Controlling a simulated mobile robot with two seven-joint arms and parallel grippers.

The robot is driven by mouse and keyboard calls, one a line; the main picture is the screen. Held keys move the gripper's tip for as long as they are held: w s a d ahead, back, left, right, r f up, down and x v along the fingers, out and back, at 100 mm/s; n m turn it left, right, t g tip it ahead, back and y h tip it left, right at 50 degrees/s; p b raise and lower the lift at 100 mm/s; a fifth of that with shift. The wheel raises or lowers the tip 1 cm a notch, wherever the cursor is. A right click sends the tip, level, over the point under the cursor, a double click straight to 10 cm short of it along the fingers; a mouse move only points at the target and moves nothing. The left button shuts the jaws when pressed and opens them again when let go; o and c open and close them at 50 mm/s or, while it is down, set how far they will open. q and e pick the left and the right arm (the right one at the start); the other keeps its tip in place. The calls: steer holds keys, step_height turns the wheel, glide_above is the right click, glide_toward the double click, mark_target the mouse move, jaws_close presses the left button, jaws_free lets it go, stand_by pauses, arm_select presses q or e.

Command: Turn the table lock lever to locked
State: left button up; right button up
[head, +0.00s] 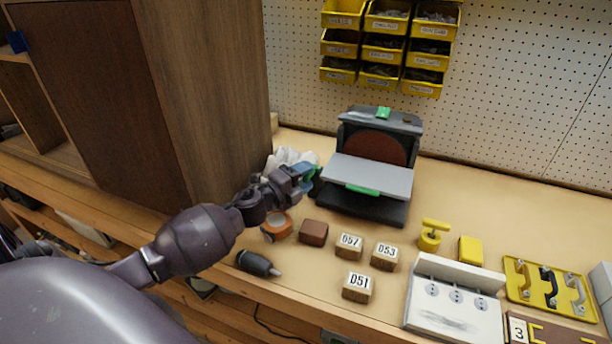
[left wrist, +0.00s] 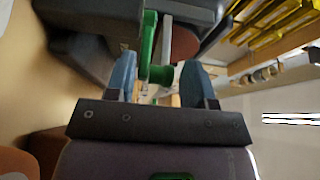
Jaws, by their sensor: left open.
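The machine (head: 405,135) is a dark grey bench sander with a red-brown disc and a light grey tilted table (head: 370,178). In the left wrist view, a green lever with a round end (left wrist: 148,42) lies between my left gripper's blue fingers (left wrist: 160,85). A gap shows on both sides, so it does not look gripped. In the head view my left gripper (head: 304,177) is at the left side of the table, and it mostly hides this lever. I cannot read a locked or unlocked mark. My right gripper is not in view.
A tall wooden cabinet (head: 205,90) stands close to the left of my arm. In front lie an orange round object (head: 277,227), a brown block (head: 313,233), several numbered blocks (head: 349,246) and a dark tool (head: 256,263). Yellow bins (head: 383,48) hang behind.

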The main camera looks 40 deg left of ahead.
arm_select(q)
steer(key=shift+w, duration=0.3)
steer(key=c, duration=0.7)
steer(key=shift+w+d+r+n+y+p, duration=0.2)
steer(key=shift+r+n+y+p, duration=0.2)
steer(key=shift+y+p, duration=0.15)
steer(key=shift+c, duration=0.2)
steer(key=o, duration=0.7)
steer(key=shift+o, duration=0.2)
steer(key=shift+s+f, duration=0.1)
steer(key=shift+f, duration=0.05)
steer(key=s, duration=0.3)
steer(key=s+a, duration=0.1)
steer(key=s, duration=0.6)
steer(key=shift+s+a, duration=0.25)
steer(key=shift+s, duration=0.1)
